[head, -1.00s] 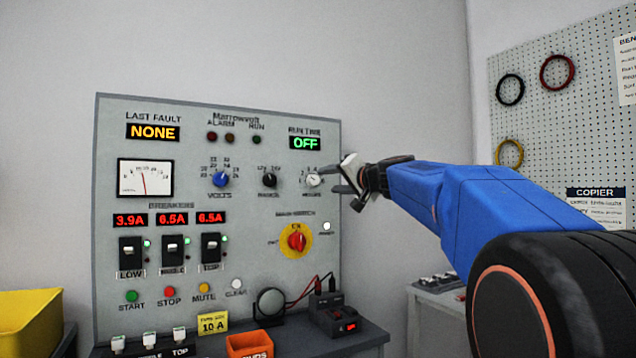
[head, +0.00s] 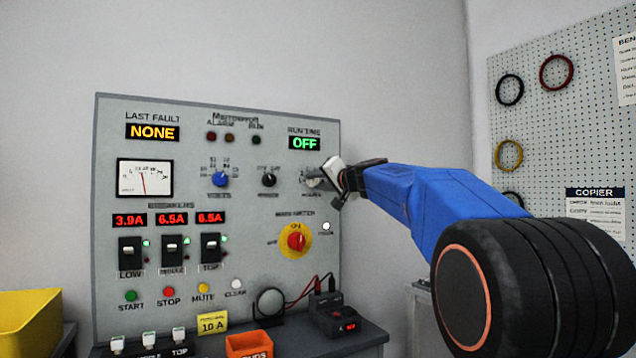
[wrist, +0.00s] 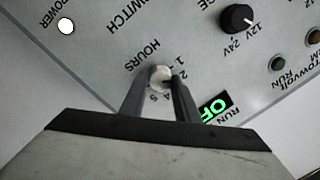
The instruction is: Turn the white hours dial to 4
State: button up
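The white hours dial (wrist: 160,76) sits on the grey panel under the HOURS label in the wrist view, where the panel appears upside down. My gripper (wrist: 161,80) has one dark finger on each side of the dial, with the fingertips very close to it. I cannot tell whether they touch it. In the head view my gripper (head: 320,179) is at the panel's upper right and covers most of the dial. The dial's pointer setting is too small to read clearly. Some numbers show around the dial.
A black dial (wrist: 236,18) is beside the hours dial. The green OFF run time display (head: 305,143) is above it. The red main switch (head: 296,240) on its yellow plate and a white power light (head: 326,226) are below. A pegboard (head: 560,110) stands at the right.

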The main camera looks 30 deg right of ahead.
jog(key=c, duration=0.4)
jog(key=m, duration=0.6)
jog(key=shift+f+m, duration=0.15)
jog(key=shift+m, duration=0.15)
jog(key=m, duration=0.4)
jog(key=shift+a+m+t+h, duration=0.1)
jog(key=shift+m+t+h, duration=0.2)
jog(key=shift+m+t, duration=0.1)
jog(key=shift+m, duration=1.7)
jog(key=shift+f+h, duration=0.1)
jog(key=shift+h, duration=0.2)
jog(key=o, duration=1.1)
jog(key=shift+c, duration=0.2)
